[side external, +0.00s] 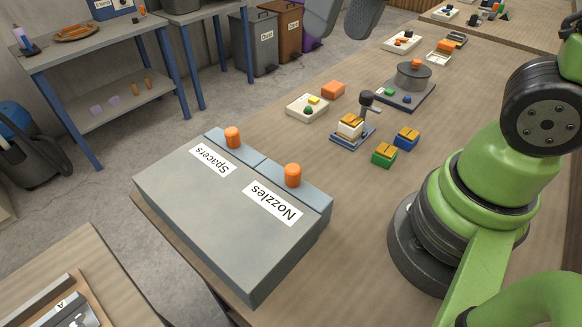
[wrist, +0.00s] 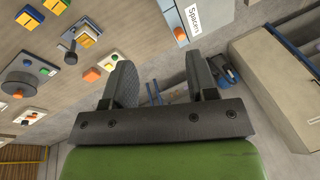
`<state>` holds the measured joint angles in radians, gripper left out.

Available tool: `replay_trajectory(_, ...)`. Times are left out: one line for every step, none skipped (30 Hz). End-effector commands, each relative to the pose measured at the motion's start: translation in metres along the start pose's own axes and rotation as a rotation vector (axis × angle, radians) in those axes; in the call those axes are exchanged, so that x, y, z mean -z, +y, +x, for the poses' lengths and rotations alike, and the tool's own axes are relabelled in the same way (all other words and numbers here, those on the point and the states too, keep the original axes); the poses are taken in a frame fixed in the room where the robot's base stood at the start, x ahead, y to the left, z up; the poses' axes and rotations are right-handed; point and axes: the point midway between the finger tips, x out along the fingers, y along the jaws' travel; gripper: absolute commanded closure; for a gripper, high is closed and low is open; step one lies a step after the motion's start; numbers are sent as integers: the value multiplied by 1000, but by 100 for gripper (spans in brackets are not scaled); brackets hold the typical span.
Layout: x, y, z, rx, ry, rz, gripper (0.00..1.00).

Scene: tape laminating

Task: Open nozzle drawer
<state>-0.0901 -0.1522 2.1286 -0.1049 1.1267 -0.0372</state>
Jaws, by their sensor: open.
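The grey drawer box (side external: 205,225) sits at the table's left edge, with labels "Spacers" and "Nozzles" on top. The nozzle drawer (side external: 312,193) has a blue-grey front with an orange knob (side external: 292,176) and looks shut. The spacer drawer (side external: 230,147) beside it, with its own orange knob (side external: 232,137), also looks shut. My gripper (wrist: 162,75) is open and empty in the wrist view, apart from the box. Its grey fingers show partly at the top of the side view (side external: 345,12). The wrist view shows the Spacers label (wrist: 193,20); the Nozzles label is out of view.
On the table beyond the drawers stand a white tray (side external: 301,111), an orange block (side external: 333,89), a small press fixture (side external: 345,139), green (side external: 384,157) and blue (side external: 407,140) blocks, and a round grey device (side external: 415,80). Bare tabletop lies right of the nozzle drawer.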

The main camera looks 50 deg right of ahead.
Motion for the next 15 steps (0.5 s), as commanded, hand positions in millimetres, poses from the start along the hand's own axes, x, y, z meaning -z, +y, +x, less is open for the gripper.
replay_trajectory(8, -5, 13, -24, -66, -5, 47)
replay_trajectory(12, -7, 20, -38, -101, -9, 47)
replay_trajectory(17, -10, 29, -57, -147, -12, 47)
replay_trajectory(21, -12, 37, -71, -182, -14, 47)
replay_trajectory(24, -14, 46, -86, -217, -17, 47)
replay_trajectory(27, -17, 57, -105, -263, -20, 47)
replay_trajectory(29, -19, 66, -120, -295, -22, 47)
replay_trajectory(31, -20, 74, -134, -327, -25, 47)
replay_trajectory(33, -22, 86, -153, -366, -28, 47)
replay_trajectory(34, -23, 94, -165, -394, -29, 47)
replay_trajectory(34, -24, 101, -177, -418, -30, 47)
replay_trajectory(35, -24, 111, -193, -448, -32, 47)
replay_trajectory(35, -25, 117, -202, -467, -33, 47)
replay_trajectory(34, -25, 122, -211, -485, -33, 47)
replay_trajectory(34, -26, 128, -220, -502, -34, 47)
